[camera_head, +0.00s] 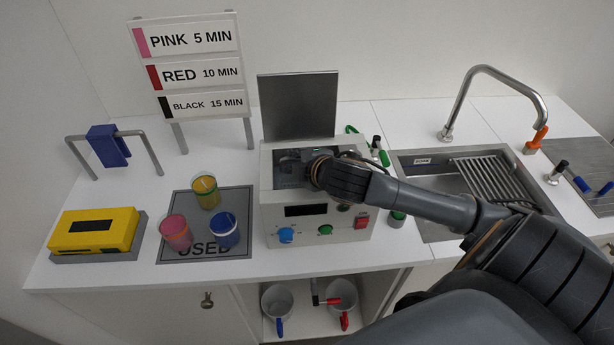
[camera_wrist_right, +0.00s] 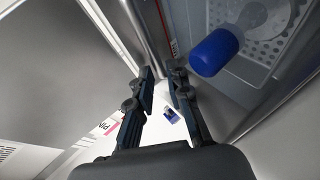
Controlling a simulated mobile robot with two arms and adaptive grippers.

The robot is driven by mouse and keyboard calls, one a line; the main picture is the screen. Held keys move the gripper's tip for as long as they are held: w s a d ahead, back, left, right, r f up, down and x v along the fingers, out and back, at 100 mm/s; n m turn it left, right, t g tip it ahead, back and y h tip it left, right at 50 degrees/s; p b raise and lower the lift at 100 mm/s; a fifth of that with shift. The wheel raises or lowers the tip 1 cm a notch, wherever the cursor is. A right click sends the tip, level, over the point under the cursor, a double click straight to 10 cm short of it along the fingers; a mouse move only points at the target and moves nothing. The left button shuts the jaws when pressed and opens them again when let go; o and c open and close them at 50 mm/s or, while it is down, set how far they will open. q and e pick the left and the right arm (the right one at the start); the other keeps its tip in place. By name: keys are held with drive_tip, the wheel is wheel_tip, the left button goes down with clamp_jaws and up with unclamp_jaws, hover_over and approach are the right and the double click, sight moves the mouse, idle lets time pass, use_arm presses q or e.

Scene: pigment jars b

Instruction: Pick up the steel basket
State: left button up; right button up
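In the head view my right gripper (camera_head: 300,168) is over the opening of the white machine (camera_head: 340,235), whose grey lid (camera_head: 298,105) stands up. In the right wrist view its two fingers (camera_wrist_right: 162,75) are apart, with nothing seen between them. Beside them, to the right, a blue cylinder (camera_wrist_right: 213,53) on a pale body stands out from a grey recess with a perforated plate (camera_wrist_right: 285,50). I cannot tell whether these are parts of the steel basket. No basket shows clearly in the head view, where my arm covers part of the opening. My left gripper is out of view.
A grey USED mat (camera_head: 178,250) holds a pink, a yellow and a blue cup. A yellow device (camera_head: 93,232), a blue item on a rail (camera_head: 108,145) and a sign (camera_head: 190,68) stand left. A sink (camera_head: 425,168) with rack lies right. Two handled pots sit below.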

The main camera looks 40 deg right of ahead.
drive_tip(key=shift+w+f, duration=0.25)
drive_tip(key=shift+w, duration=0.1)
clamp_jaws()
drive_tip(key=shift+r, duration=0.15)
